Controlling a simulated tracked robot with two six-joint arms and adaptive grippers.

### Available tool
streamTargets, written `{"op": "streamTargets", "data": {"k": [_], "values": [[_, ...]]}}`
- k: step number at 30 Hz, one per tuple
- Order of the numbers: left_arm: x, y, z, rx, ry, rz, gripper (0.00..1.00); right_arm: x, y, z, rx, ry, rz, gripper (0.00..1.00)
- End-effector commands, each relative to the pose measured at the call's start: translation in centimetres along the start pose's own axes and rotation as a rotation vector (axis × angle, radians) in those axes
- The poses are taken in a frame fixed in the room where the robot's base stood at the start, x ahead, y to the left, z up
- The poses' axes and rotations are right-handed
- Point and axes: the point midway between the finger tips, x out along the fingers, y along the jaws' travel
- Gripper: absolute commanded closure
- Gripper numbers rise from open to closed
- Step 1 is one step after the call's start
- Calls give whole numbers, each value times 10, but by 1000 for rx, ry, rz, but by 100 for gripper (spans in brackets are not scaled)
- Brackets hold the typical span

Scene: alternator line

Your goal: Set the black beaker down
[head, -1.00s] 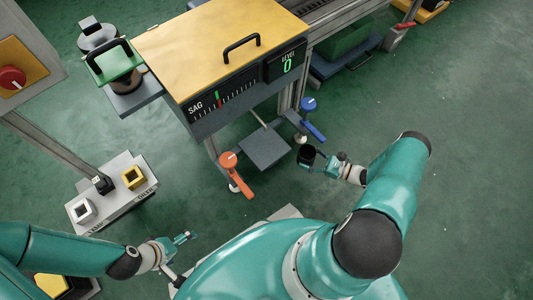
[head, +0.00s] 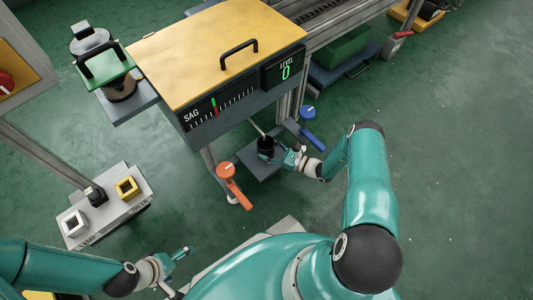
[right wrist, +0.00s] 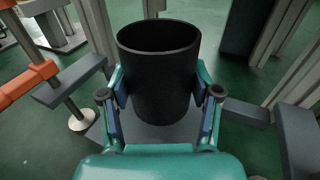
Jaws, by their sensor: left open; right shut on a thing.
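The black beaker (right wrist: 158,75) stands upright between the fingers of my right gripper (right wrist: 160,105), which is shut on it. In the head view the beaker (head: 265,146) is over the small grey plate (head: 262,168) below the yellow-topped machine. The plate also shows beneath the beaker in the right wrist view (right wrist: 160,136). I cannot tell whether the beaker's base touches the plate. My left gripper (head: 183,253) is open and empty at the lower left, far from the beaker.
The machine (head: 215,50) with its SAG and LEVEL display stands behind the plate. An orange lever (head: 234,185) is left of the plate and a blue lever (head: 312,139) right of it. A pale block with a yellow square ring (head: 127,187) is at the left. Floor at the right is clear.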

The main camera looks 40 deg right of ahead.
Motion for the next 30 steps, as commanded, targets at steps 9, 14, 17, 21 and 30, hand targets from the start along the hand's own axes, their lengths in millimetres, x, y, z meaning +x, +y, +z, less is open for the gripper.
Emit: {"op": "streamTargets", "data": {"k": [9,14,17,21,30], "values": [[25,-9,0,0,-1,0,0,10,1,-35,1,0,0,79],[23,-8,0,0,0,0,0,10,0,-34,-1,1,0,79],[23,-8,0,0,0,0,0,10,1,-35,0,2,-1,36],[23,-8,0,0,0,0,0,9,1,-35,0,2,-1,12],[23,-8,0,0,0,0,0,9,1,-34,0,1,-1,12]]}}
